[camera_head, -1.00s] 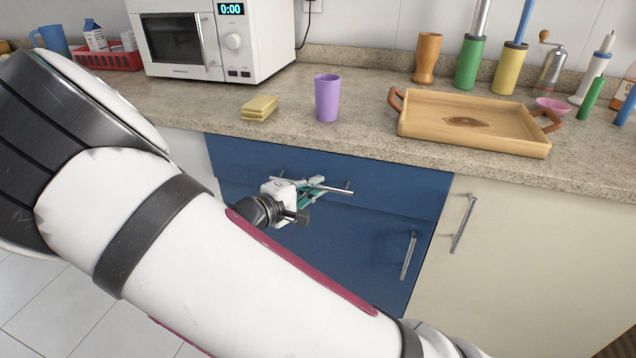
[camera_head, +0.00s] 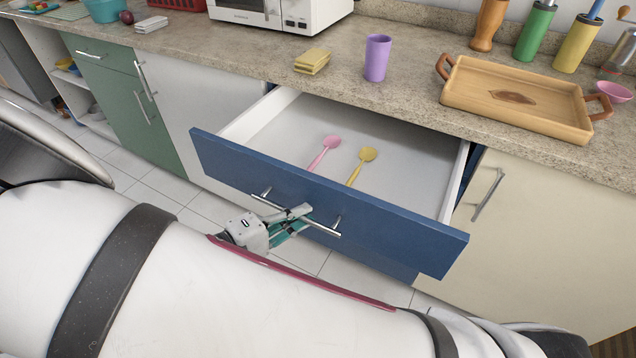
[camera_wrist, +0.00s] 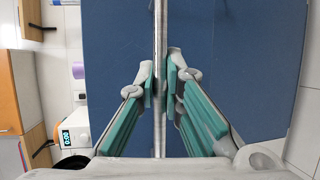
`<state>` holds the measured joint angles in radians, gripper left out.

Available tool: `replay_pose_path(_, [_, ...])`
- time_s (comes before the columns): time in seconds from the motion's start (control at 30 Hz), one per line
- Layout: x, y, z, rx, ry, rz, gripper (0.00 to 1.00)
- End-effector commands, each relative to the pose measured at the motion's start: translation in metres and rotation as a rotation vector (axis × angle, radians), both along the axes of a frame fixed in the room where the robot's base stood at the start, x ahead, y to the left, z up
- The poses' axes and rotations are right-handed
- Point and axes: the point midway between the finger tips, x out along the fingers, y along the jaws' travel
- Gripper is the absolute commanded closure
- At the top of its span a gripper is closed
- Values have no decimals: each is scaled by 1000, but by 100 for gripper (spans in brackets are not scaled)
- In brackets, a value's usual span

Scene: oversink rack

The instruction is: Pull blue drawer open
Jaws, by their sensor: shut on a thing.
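The blue drawer (camera_head: 345,205) is pulled far out from under the counter in the head view. Its light inside shows, with a pink spoon (camera_head: 325,151) and a yellow spoon (camera_head: 361,165) lying in it. A silver bar handle (camera_head: 322,228) runs across its front. My gripper (camera_head: 298,217) is shut on this handle near its middle. In the wrist view the handle (camera_wrist: 160,40) runs upright between the two teal-padded fingers (camera_wrist: 161,90), against the blue front. My arm hides the floor and part of the cabinet below.
On the counter above stand a purple cup (camera_head: 377,58), yellow sponges (camera_head: 312,61), a wooden tray (camera_head: 520,97) and a microwave (camera_head: 285,12). A cream cabinet door (camera_head: 540,220) with an upright handle is right of the drawer. Tiled floor shows at the left.

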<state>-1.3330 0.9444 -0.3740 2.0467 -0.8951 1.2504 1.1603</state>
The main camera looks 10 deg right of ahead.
Motion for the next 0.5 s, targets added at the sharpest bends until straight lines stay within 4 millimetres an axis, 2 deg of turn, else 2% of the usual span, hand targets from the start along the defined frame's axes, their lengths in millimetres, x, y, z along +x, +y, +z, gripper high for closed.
replay_pose_path(0.03, [-12, 10, 1, 0, 3, 6, 100])
replay_pose_path(0.2, [-46, 34, 1, 1, 3, 5, 100])
replay_pose_path(0.5, [-85, 62, 0, 0, 2, 2, 100])
